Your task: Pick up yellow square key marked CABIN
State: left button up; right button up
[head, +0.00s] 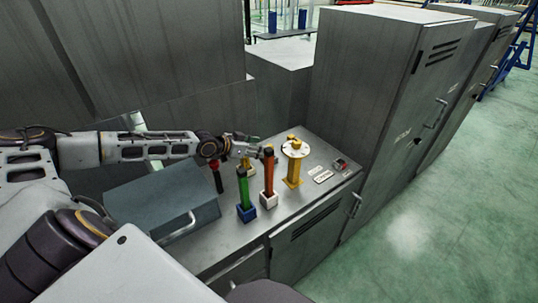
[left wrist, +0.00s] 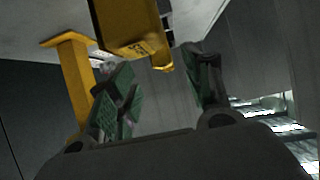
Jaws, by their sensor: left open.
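In the left wrist view a yellow square-sided key (left wrist: 130,32) with small dark lettering, too blurred to read, hangs into the top of the picture, just beyond my open left gripper (left wrist: 160,85). The key's tip reaches down near the right finger, with no clear grip on it. In the head view my left gripper (head: 243,147) is over the grey cabinet top, behind the red and green posts. A bit of yellow (head: 247,163) shows just below it, mostly hidden. My right gripper is not in view.
A green post in a blue base (head: 246,212) and a red post in a white base (head: 268,198) stand in front. A yellow stand with a round white disc (head: 294,148) is to the right. A grey box (head: 160,205) lies left. Tall cabinets (head: 375,90) rise behind.

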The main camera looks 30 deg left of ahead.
pick_arm(q)
jog(key=shift+w, duration=0.1)
dwell(0.4)
jog(key=shift+x, duration=1.5)
jog(key=shift+p+x, duration=0.3)
jog(key=shift+x, duration=0.75)
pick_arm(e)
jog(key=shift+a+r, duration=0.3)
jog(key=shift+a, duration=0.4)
pick_arm(q)
jog(key=shift+a, duration=0.15)
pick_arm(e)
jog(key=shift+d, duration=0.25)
pick_arm(q)
jog(key=shift+c, duration=1)
grip_shut()
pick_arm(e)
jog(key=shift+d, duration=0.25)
